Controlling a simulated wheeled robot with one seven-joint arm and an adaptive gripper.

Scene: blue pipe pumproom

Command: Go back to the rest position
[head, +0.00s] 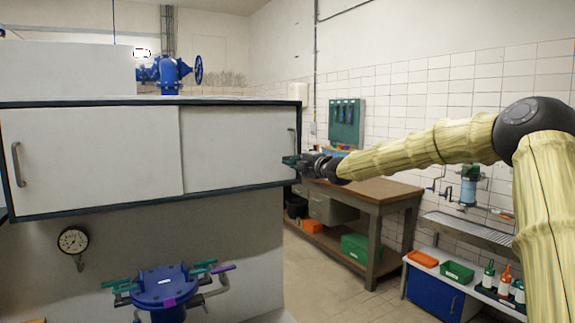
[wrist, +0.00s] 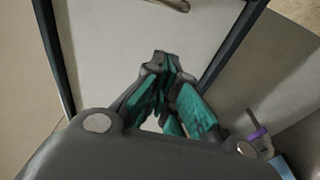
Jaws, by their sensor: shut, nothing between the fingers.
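My gripper (head: 291,161) is at the end of my outstretched arm, near the right edge of the wall cabinet (head: 90,152) in the head view. In the wrist view my gripper (wrist: 168,75) shows teal finger pads and fingertips together, with nothing between them. Behind it in that view is a pale cabinet door (wrist: 120,40) with dark edging and a handle at the top. The cabinet's two sliding doors look shut in the head view. I cannot tell whether the gripper touches the cabinet.
A wooden workbench (head: 375,188) stands behind the gripper at the right. A sink counter (head: 465,230) with bottles and trays is at the lower right. A blue pipe fitting (head: 163,287) sits below the cabinet, beside a gauge (head: 73,240). Floor shows between wall and bench.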

